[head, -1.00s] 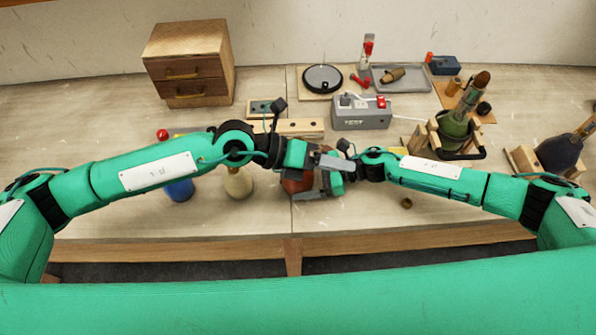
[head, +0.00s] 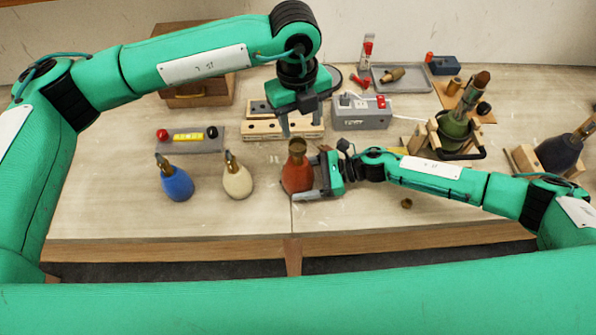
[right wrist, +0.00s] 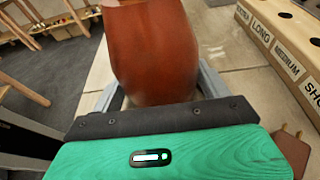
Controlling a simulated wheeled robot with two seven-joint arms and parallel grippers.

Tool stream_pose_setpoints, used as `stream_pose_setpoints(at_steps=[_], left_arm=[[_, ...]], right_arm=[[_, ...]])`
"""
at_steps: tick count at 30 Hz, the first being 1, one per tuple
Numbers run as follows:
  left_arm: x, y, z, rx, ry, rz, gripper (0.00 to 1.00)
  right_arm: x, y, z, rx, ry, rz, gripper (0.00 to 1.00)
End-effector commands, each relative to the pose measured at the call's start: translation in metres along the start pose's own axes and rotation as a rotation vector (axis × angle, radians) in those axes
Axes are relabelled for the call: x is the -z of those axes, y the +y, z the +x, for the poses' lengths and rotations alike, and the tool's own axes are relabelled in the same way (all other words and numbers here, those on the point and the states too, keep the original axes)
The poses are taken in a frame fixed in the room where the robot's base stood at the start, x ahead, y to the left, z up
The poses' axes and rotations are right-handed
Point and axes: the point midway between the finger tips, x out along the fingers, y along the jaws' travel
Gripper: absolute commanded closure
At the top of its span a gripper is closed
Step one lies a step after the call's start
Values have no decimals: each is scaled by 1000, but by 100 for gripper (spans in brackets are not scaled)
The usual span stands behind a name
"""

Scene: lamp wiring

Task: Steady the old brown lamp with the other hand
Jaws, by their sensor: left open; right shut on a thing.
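The brown lamp (head: 298,174), a reddish-brown bottle-shaped body with a brass-coloured neck, stands upright near the table's front edge. Its body also fills the top middle of the right wrist view (right wrist: 152,55). My right gripper (head: 318,176) comes in from the right and is shut on the lamp's body, with a finger on either side. My left gripper (head: 302,126) is open and empty, pointing down above and behind the lamp, apart from it. It covers part of the wooden block with holes.
A blue lamp (head: 177,184) and a cream lamp (head: 238,181) stand to the left. Behind are the holed wooden block (head: 262,130), a grey tester box (head: 362,118) and a drawer cabinet (head: 199,95). A green lamp (head: 453,135) stands right. A small brown piece (head: 406,203) lies near the front.

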Motion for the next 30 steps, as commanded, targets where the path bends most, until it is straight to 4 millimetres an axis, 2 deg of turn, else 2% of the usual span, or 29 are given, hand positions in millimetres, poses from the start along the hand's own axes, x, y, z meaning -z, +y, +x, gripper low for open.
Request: stream_pose_setpoints(at_steps=[5, 21, 30], left_arm=[[0, 7, 0, -47, -48, -21, 48], [-3, 10, 64, -47, -45, -22, 48], [-4, 11, 77, -45, -46, -21, 48]], right_arm=[[0, 0, 0, -1, -1, 0, 50], [0, 0, 0, -1, -1, 0, 50], [0, 0, 0, -1, -1, 0, 50]])
